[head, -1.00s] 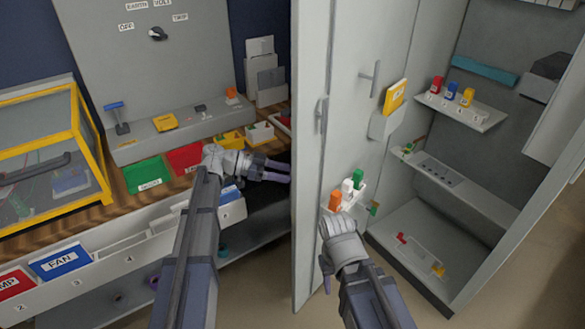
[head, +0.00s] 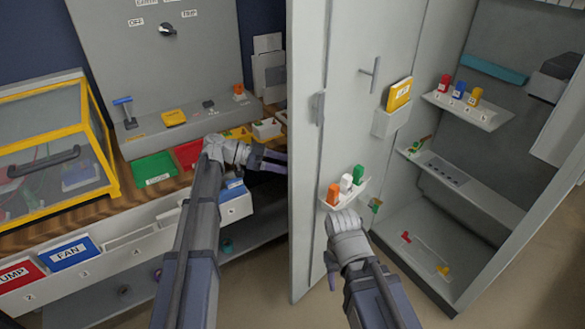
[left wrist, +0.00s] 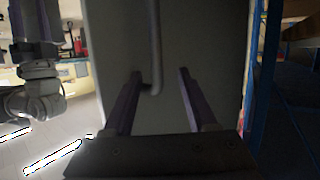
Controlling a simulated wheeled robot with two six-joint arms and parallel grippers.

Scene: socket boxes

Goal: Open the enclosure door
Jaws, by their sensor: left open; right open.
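The grey enclosure (head: 520,220) stands at the right with its door (head: 345,110) open, its inner face and the shelves inside showing. The door has a bar handle (head: 373,72) on its inner face and a latch piece (head: 318,108) near its free edge. My left gripper (head: 272,160) is at the left of the door's free edge, fingertips partly hidden behind it. In the left wrist view my open left fingers (left wrist: 157,95) face a grey panel, with a vertical bar handle (left wrist: 155,50) between them. My right gripper (head: 332,270) is open and empty, low before the door, fingers partly hidden.
The door carries a yellow booklet (head: 399,95) in a pocket and a small shelf with orange, white and green pieces (head: 346,183). A workbench with bins (head: 153,168) and a yellow-framed case (head: 50,150) stands at the left. Floor is clear below the door.

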